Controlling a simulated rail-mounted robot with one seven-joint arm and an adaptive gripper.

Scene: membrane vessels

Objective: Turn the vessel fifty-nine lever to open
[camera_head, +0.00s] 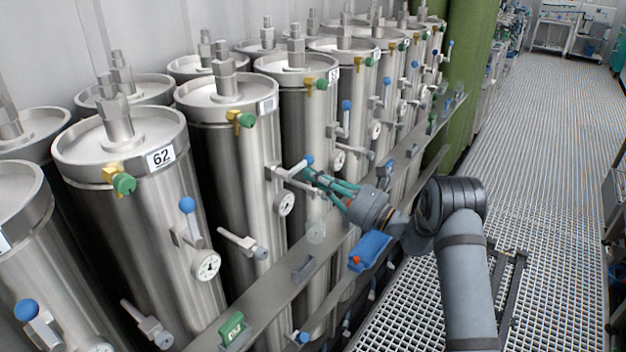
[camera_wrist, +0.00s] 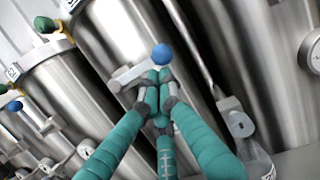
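The nearest vessel to my gripper is a tall steel cylinder (camera_head: 232,155) with a small label that I cannot read, to the right of the vessel marked 62 (camera_head: 118,165). No 59 is readable. Its lever has a blue ball knob (camera_head: 308,160) and a pale arm slanting up to the right. The knob also shows in the wrist view (camera_wrist: 162,54). My gripper (camera_head: 312,178) has its teal fingers drawn together at this lever, just below the knob. In the wrist view the fingertips (camera_wrist: 156,88) overlap the lever arm; I cannot tell whether it is between them.
A round gauge (camera_head: 285,204) and a valve stub (camera_head: 243,243) are close to my gripper. A metal rail (camera_head: 330,250) runs along the vessel fronts. More vessels with blue-knobbed levers stand on both sides. The grated walkway (camera_head: 545,160) on the right is largely free.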

